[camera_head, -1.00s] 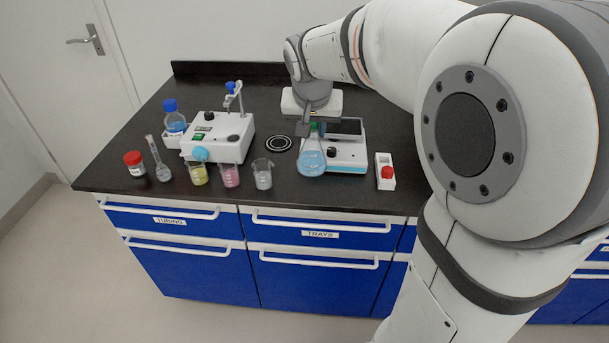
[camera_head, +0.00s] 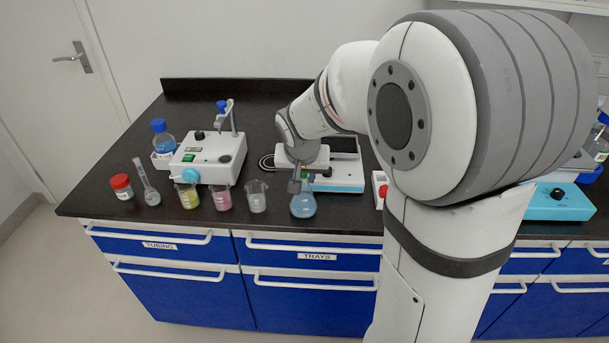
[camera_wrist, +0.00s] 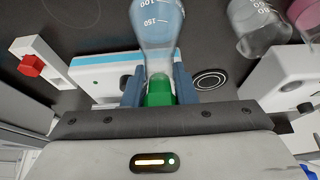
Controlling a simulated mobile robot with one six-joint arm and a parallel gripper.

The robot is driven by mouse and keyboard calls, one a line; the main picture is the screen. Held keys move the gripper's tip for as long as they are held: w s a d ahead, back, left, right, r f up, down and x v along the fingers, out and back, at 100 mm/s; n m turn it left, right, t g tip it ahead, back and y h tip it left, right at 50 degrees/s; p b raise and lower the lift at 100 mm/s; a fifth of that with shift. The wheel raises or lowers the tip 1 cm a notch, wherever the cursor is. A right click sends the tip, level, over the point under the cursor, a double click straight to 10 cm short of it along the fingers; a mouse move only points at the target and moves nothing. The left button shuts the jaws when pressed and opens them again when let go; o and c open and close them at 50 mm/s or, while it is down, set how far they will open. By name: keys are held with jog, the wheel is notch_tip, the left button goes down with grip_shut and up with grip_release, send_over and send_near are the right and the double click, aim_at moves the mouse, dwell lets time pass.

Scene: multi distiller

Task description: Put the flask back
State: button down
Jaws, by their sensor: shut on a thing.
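The flask (camera_head: 303,206) is conical, with blue liquid, white markings and a green part at its neck. My gripper (camera_head: 298,184) is shut on its neck from above in the head view. In the wrist view the flask (camera_wrist: 160,22) extends up out of the picture, its green neck between the two blue-grey fingers of my gripper (camera_wrist: 157,88). The flask is roughly upright near the bench's front edge, right of a clear beaker (camera_head: 256,197) and in front of a white-and-blue device (camera_head: 340,176). I cannot tell whether its base touches the bench.
Pink (camera_head: 220,197) and yellow (camera_head: 188,195) beakers, a volumetric flask (camera_head: 150,190) and a red-capped jar (camera_head: 121,187) stand left. A white machine (camera_head: 208,157) is behind them. A ringed black disc (camera_wrist: 209,79) lies near the device. A red-button box (camera_head: 380,188) stands right.

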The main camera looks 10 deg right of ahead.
jog(key=shift+f, duration=0.2)
jog(key=c, duration=1.2)
grip_release()
jog(key=shift+o, duration=0.2)
jog(key=shift+r, duration=0.1)
jog(key=shift+s+r, duration=0.15)
jog(key=shift+r, duration=0.35)
jog(key=v, duration=1.1)
jog(key=s+f+n+g+p, duration=0.1)
jog(key=s+f+p, duration=0.1)
jog(key=s, duration=0.6)
jog(key=s+d+f+n+g+y+p, duration=0.1)
jog(key=s+f+n+p, duration=0.1)
jog(key=s, duration=0.7)
jog(key=shift+s+n, duration=0.25)
jog(key=shift+n, duration=0.05)
